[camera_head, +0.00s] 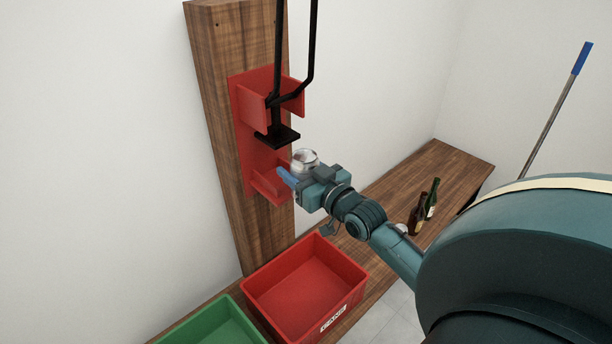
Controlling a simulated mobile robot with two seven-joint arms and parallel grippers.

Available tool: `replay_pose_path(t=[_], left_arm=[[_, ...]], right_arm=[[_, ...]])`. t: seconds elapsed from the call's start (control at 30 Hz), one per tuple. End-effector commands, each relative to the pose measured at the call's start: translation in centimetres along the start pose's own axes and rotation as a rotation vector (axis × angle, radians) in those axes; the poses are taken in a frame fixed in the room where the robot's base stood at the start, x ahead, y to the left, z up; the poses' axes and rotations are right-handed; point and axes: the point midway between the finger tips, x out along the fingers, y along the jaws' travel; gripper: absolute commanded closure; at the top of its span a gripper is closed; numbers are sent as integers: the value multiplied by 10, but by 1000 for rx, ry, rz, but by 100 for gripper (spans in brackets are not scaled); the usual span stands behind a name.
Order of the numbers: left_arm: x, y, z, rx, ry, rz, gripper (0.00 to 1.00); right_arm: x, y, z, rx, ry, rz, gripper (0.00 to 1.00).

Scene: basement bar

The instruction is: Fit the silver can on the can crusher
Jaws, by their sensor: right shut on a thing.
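The can crusher (243,110) is red with a black lever and a black press plate (277,136), mounted on an upright wooden board. Its lower red ledge (268,187) is empty as far as I can see. My right gripper (289,174) is beside the ledge, to its right. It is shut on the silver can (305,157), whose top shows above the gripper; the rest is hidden. The can is below and right of the press plate, and I cannot tell whether it touches the crusher. My left gripper is not in view.
A red crate (350,297) and a green crate (196,328) stand below the crusher on a wooden bench (441,158). A blue-handled pole (556,103) leans at the right wall.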

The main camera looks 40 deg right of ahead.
Motion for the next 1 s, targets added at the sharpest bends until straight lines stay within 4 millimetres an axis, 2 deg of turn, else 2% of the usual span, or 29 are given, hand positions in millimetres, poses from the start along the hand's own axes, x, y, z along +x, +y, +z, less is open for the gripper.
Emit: replay_pose_path(t=[0.27,0.47,1.0], left_arm=[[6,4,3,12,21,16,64],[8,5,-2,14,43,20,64],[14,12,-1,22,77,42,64]], right_arm=[[20,-2,7,0,1,-1,58],[34,-2,6,-1,2,0,58],[71,-5,6,0,2,0,58]])
